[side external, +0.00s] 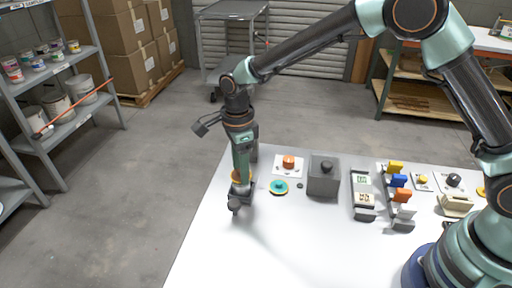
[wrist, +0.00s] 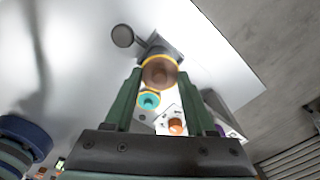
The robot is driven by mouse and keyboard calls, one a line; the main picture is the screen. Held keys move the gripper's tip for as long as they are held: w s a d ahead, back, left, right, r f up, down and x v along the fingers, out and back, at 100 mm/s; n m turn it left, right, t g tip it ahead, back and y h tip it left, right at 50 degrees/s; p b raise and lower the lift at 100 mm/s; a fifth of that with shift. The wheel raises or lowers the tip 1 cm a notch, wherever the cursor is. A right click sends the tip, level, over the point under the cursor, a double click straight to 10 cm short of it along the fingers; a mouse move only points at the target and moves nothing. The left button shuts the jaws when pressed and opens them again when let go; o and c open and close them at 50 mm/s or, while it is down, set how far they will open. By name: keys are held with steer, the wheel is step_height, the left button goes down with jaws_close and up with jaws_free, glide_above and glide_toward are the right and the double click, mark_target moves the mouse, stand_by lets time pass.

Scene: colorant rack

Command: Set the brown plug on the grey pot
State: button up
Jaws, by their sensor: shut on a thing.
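My gripper (wrist: 159,88) is shut on the brown plug (wrist: 159,73), a round brown piece with an orange-yellow rim that sits between the two green fingers in the wrist view. In the side view the plug (side external: 236,177) shows low at the end of my downward-pointing gripper (side external: 241,172). The grey pot (wrist: 165,45) is partly hidden behind the plug in the wrist view, with a round grey knob sticking out to its left. In the side view the pot (side external: 241,190) is directly below the plug. I cannot tell whether plug and pot touch.
A teal disc (side external: 279,187), an orange knob on a white plate (side external: 289,162) and a grey box with a dark knob (side external: 323,178) stand to the right. Several coloured switches are farther right. The front left of the white table (side external: 215,255) is clear.

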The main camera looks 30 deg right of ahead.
steer(key=shift+f, duration=0.4)
stand_by(1.1)
steer(key=o, duration=1.4)
steer(key=shift+o, duration=0.6)
steer(key=shift+r, duration=0.1)
steer(key=shift+r, duration=2.45)
